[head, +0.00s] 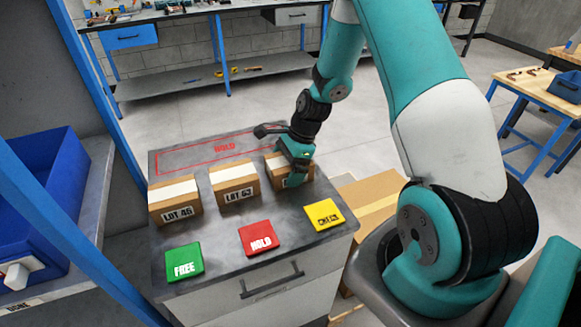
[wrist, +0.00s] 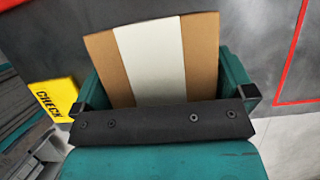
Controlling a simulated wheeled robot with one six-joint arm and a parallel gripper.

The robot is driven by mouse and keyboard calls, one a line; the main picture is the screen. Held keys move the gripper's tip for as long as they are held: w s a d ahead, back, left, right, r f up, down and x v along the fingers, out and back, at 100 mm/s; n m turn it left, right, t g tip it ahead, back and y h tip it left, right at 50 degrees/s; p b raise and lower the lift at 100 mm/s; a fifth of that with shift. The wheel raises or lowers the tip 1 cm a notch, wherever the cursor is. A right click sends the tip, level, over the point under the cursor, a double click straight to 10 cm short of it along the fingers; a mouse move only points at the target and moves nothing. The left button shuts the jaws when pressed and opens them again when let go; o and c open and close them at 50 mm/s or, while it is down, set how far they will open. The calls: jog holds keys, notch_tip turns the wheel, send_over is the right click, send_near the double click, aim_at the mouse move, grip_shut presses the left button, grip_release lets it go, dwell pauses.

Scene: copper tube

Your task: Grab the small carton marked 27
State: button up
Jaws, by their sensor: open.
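Three small brown cartons with white tape stand in a row on a grey cabinet top. The left carton (head: 175,200) reads LOT 46. The middle carton (head: 234,184) appears to read LOT 63, though its last digit is hard to make out. The right carton (head: 279,162) is partly covered by my gripper (head: 293,166), and its label is mostly hidden, so I cannot read its number. In the wrist view, my gripper (wrist: 165,95) is open, with one jaw on each side of this taped carton (wrist: 155,55). I cannot tell whether the jaws touch it.
Green FREE (head: 184,262), red HOLD (head: 257,239) and yellow CHECK (head: 324,215) plates lie along the cabinet's front. A red-outlined HOLD area (head: 215,150) behind the cartons looks clear. A larger box (head: 370,197) stands right of the cabinet, and a blue post (head: 85,130) rises left.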

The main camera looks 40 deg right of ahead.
dwell(0.3)
jog(key=c, duration=0.8)
